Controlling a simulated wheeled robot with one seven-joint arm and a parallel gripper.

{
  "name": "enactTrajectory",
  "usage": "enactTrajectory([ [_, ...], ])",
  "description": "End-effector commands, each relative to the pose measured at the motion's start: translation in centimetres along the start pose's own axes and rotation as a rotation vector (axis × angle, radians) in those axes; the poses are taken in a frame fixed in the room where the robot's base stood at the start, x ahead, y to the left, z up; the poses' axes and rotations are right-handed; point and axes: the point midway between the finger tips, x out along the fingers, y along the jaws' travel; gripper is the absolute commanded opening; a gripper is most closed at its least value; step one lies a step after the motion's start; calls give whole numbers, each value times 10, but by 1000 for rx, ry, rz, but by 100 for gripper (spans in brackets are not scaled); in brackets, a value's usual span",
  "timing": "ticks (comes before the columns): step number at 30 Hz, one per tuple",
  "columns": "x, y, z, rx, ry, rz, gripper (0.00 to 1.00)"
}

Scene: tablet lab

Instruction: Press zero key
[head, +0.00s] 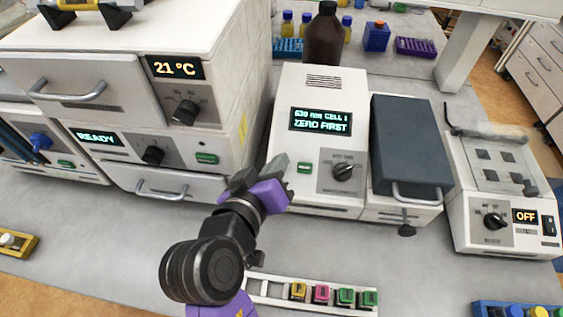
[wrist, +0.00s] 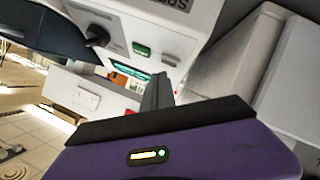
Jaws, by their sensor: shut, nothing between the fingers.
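The photometer (head: 318,78) is a white instrument in the middle of the bench. Its display (head: 321,120) reads "630 nm CELL 1" and "ZERO FIRST". A small green key (head: 304,168) sits on its front, left of a black knob (head: 343,172); I cannot read the key's label. My gripper (head: 279,165) is shut and empty, just left of the green key in the head view, apparently short of it. In the wrist view the shut fingers (wrist: 160,86) point up towards the tilted front panel, where a green key (wrist: 141,49) shows.
A dark-lidded block (head: 411,140) stands right of the photometer, and a hotplate-like device (head: 500,190) reading "OFF" further right. White oven units (head: 130,80) stand at left. A rack (head: 272,288) with several coloured-topped cells lies in front.

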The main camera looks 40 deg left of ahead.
Motion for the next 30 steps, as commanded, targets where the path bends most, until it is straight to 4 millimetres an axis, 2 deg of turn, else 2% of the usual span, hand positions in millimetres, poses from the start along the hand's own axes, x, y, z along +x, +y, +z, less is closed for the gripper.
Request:
enactTrajectory([
  [30,6,-4,4,0,0,0,0],
])
